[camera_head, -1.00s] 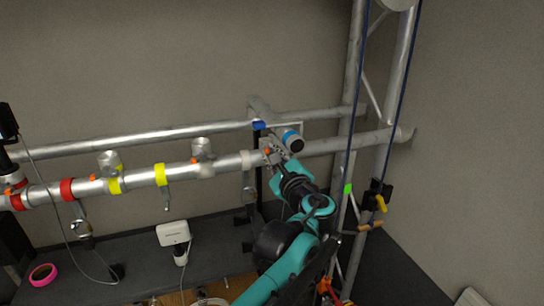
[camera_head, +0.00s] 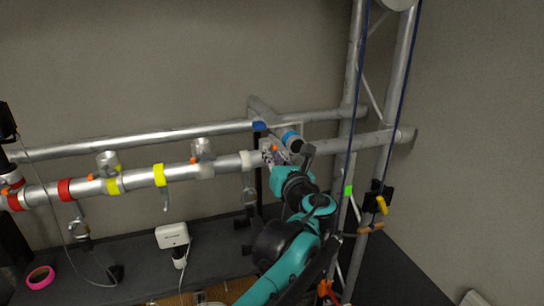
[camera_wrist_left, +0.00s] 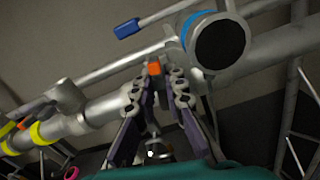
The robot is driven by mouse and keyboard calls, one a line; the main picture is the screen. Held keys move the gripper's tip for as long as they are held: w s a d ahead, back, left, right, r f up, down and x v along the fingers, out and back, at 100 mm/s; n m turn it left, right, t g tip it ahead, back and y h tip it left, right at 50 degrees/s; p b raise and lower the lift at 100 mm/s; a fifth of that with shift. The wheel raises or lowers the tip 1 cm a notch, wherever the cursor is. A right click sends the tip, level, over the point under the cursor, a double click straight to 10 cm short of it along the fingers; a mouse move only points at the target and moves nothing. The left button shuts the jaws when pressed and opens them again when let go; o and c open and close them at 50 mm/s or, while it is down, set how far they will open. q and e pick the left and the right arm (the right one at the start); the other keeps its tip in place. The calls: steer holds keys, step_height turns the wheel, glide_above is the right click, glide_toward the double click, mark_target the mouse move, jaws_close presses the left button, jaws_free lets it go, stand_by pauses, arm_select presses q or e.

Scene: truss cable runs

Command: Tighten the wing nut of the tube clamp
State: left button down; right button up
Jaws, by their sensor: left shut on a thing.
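The orange wing nut (camera_wrist_left: 154,68) shows in the left wrist view between the fingertips of my left gripper (camera_wrist_left: 155,84). It is a small orange spot in the head view (camera_head: 275,148), at the front tube near its right part. My left gripper (camera_head: 271,153) is shut on the wing nut, with a finger on each side of it. The body of the tube clamp is mostly hidden behind the fingers, so I cannot tell how it sits on the tube. My right gripper is not in view.
A round black-faced cylinder with a blue band (camera_wrist_left: 220,42) is close to the right of the fingers. A blue-ended bar (camera_head: 259,126) is above. The upright truss with blue cables (camera_head: 349,150) stands right.

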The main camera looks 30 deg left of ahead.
arm_select(q)
steer(key=m, duration=0.7)
steer(key=shift+b, duration=0.3)
steer(key=m, duration=0.7)
steer(key=shift+b, duration=0.3)
steer(key=c, duration=1.6)
jaws_free()
steer(key=shift+o, duration=0.2)
steer(key=v, duration=1.2)
